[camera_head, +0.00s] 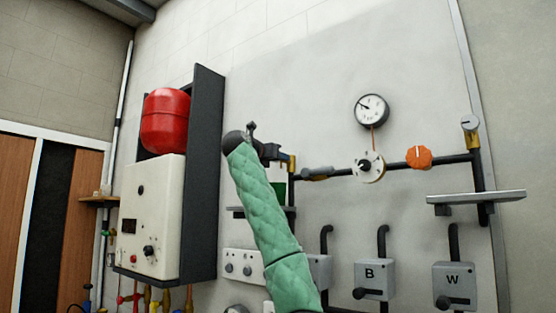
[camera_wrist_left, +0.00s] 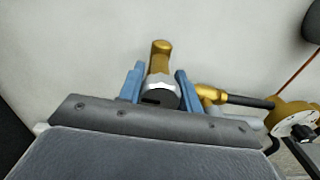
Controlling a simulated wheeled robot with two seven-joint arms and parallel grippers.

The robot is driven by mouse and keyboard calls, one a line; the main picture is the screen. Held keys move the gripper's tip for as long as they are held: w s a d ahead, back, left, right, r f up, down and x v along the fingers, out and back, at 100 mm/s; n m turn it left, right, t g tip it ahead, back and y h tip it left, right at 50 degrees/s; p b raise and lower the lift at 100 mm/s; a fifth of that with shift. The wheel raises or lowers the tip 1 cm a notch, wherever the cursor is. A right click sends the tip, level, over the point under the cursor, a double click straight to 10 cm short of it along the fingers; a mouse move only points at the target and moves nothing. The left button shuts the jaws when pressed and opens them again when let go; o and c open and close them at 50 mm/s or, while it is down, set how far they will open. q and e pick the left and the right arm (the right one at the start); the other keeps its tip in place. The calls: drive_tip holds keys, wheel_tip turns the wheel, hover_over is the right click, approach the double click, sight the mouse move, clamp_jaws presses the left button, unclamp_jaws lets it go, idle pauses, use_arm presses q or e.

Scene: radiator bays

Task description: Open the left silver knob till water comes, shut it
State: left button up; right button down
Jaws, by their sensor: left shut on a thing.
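My left gripper (camera_head: 279,153) is at the left end of the dark pipe on the wall, its arm in a green quilted sleeve. In the left wrist view, the blue fingers of my left gripper (camera_wrist_left: 158,86) stand on either side of the left silver knob (camera_wrist_left: 161,92) and are shut on it. The knob sits on a brass valve body (camera_wrist_left: 160,56). In the head view the gripper hides the knob, and a bit of brass valve (camera_head: 292,164) shows beside it. I cannot see whether water runs there. My right gripper is not in view.
A green container (camera_head: 279,188) is partly hidden behind my arm. Along the pipe are a white dial (camera_head: 369,167), an orange knob (camera_head: 419,157) and another silver knob (camera_head: 469,123). A gauge (camera_head: 371,110) hangs above. A red tank (camera_head: 165,121) and white boiler (camera_head: 150,217) stand left.

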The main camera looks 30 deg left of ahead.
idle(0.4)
use_arm(q)
drive_tip(key=o, duration=0.9)
drive_tip(key=shift+w+f, duration=0.1)
drive_tip(key=shift+o, duration=0.2)
drive_tip(key=shift+s, duration=0.35)
drive_tip(key=s+b, duration=0.3)
drive_tip(key=s, duration=0.4)
drive_tip(key=shift+a, duration=0.3)
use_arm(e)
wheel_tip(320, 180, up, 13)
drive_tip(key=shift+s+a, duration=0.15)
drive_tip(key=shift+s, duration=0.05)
use_arm(q)
drive_tip(key=shift+f, duration=0.1)
